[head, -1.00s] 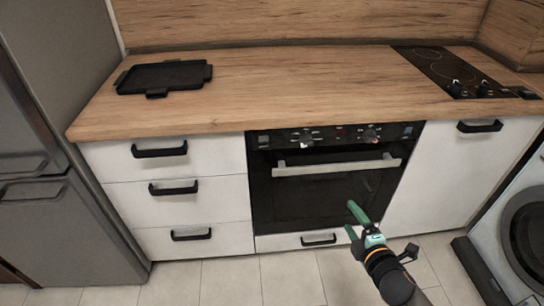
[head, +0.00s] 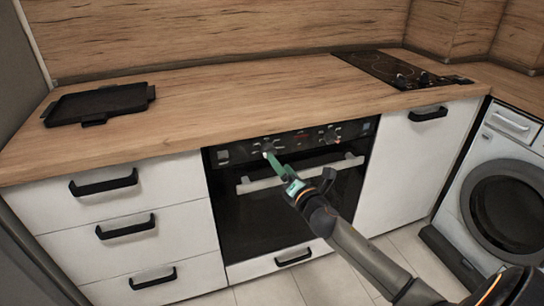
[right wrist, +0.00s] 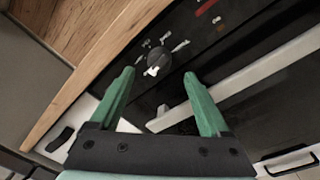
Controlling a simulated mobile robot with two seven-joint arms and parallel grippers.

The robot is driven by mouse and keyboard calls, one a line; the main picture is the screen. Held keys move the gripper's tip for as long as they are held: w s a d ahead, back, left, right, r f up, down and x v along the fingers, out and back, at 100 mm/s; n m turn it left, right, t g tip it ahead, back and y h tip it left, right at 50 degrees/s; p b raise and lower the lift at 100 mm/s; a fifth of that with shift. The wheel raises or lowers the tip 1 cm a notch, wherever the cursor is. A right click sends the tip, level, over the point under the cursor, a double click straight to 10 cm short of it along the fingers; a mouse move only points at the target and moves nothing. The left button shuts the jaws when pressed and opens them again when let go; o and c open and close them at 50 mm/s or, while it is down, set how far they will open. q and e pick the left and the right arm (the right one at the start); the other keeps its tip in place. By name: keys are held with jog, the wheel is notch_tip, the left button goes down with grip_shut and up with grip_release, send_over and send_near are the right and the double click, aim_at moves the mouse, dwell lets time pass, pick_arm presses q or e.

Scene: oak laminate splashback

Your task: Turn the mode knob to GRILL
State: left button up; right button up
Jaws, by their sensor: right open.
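The black oven (head: 285,205) has a dark control panel with two knobs, a left knob (head: 268,147) and a right knob (head: 331,137). Their labels are too small to read, so I cannot tell which one is marked as the mode knob. My right gripper (head: 274,164) has green fingers and is at the left part of the panel, by the left knob. In the right wrist view the open fingers (right wrist: 158,76) point at a round black knob (right wrist: 157,60) with white marks around it. The knob sits just beyond the fingertips, between their lines, apparently untouched. My left gripper is out of view.
The pale oven handle (head: 300,174) runs just below the panel, close to my right fingers. The wooden worktop (head: 250,95) overhangs above. A black grill pan (head: 98,104) lies at its left, a hob (head: 400,70) at its right. A washing machine (head: 505,195) stands at right.

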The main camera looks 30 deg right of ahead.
aim_at(267, 148)
jog(key=shift+w+d+b, duration=0.2)
jog(key=shift+w+d, duration=0.05)
jog(key=shift+w, duration=1.3)
jog(key=shift+w+d+b, duration=0.15)
jog(key=shift+w+d, duration=0.05)
jog(key=shift+w, duration=1.3)
grip_shut()
